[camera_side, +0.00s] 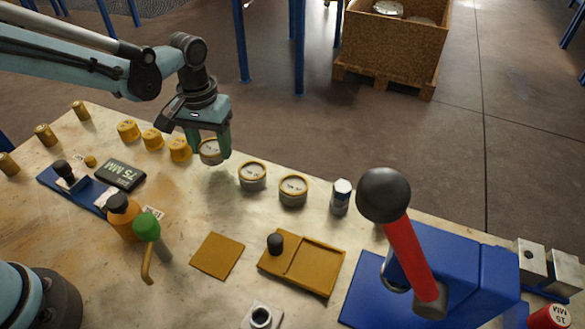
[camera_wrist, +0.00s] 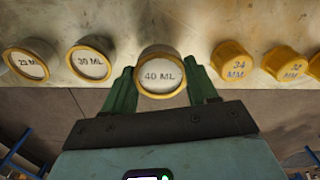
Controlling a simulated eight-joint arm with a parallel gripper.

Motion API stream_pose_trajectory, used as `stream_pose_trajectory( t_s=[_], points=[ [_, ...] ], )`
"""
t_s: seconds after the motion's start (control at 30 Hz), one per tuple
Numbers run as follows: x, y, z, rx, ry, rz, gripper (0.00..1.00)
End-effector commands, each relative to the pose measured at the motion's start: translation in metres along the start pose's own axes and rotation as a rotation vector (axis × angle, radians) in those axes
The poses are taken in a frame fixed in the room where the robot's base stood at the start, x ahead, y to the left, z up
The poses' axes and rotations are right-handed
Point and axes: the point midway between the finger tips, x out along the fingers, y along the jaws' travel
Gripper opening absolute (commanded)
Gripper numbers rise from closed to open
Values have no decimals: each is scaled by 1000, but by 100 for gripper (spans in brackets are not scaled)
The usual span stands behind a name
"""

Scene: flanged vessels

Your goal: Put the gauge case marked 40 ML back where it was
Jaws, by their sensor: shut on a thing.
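The gauge case marked 40 ML (camera_wrist: 160,76) has a white face and a yellow rim. It sits between the green fingers of my gripper (camera_wrist: 161,90), which is shut on it. In the side view my gripper (camera_side: 209,146) points down at the table's far edge, and the case (camera_side: 210,153) shows between its fingers. I cannot tell whether the case touches the table. Two like cases stand in line to its right in the side view: the 30 ML case (camera_wrist: 90,62) nearest, then one that seems to read 23 ML (camera_wrist: 27,63).
Yellow caps, one marked 34 MM (camera_wrist: 232,62), stand on the other side of the held case. A small can (camera_side: 341,197) stands past the two cases. A blue press (camera_side: 440,275) with a red lever fills the right front. The wooden table (camera_side: 205,205) is bare in front of the gripper.

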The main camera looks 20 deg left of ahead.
Motion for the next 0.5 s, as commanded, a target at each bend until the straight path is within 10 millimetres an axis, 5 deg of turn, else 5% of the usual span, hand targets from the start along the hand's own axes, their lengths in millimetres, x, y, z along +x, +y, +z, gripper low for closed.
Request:
stream_pose_trajectory(
  t_s=[0.2,0.5],
  points=[
    [27,0,0,0,0,0,15],
    [30,0,0,0,0,0,15]
  ],
)
